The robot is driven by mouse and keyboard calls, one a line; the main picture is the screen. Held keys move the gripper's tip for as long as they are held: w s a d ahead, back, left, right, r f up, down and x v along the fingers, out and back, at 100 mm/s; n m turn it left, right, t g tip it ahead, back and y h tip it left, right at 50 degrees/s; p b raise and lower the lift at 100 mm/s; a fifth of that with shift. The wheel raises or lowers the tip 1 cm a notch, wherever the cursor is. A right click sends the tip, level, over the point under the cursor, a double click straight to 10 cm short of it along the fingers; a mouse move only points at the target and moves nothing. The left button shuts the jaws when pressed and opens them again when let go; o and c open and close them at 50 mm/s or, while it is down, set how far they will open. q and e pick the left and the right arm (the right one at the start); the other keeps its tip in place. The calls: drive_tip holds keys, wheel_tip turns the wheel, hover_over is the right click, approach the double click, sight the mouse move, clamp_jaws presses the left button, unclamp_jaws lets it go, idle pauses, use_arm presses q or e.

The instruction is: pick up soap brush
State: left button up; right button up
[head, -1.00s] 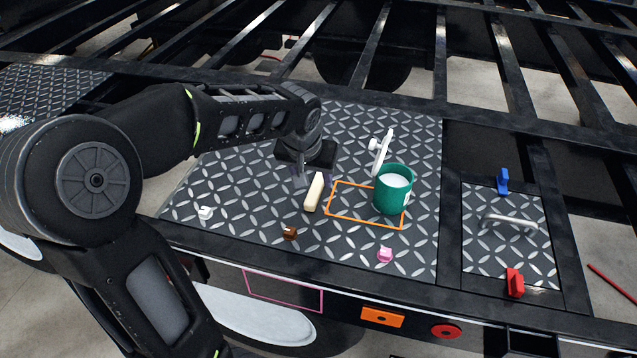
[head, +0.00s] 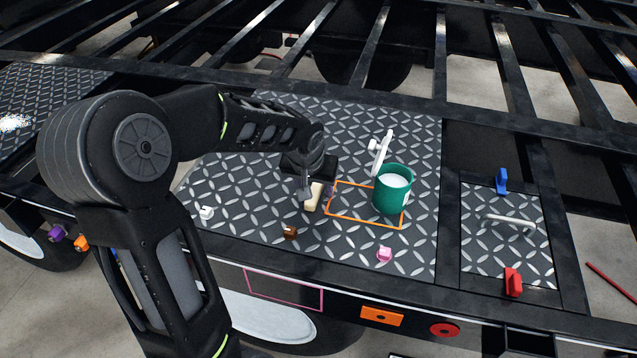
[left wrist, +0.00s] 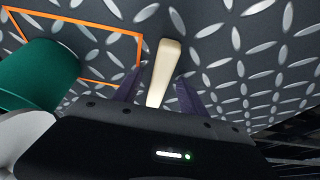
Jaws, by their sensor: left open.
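The soap brush, which I take to be the cream-coloured bar-shaped piece (head: 314,201), is on the diamond-pattern metal deck (head: 255,215), left of an orange outlined rectangle. My left gripper (head: 318,189) is over it and hides its far part in the head view. In the left wrist view the cream piece (left wrist: 165,68) stands between the two open purple-grey fingers (left wrist: 158,90). A gap shows on its right side; the left finger is closer. Its near end is hidden by the gripper body, and no bristles show. My right gripper is not in view.
A green bucket (head: 391,196) with white contents stands right of the gripper, a white upright piece (head: 382,155) behind it. Small brown (head: 290,232), pink (head: 384,254) and white (head: 206,212) blocks sit on the deck. Black frame beams lie behind.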

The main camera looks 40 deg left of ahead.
use_arm(q)
clamp_jaws()
idle(0.5)
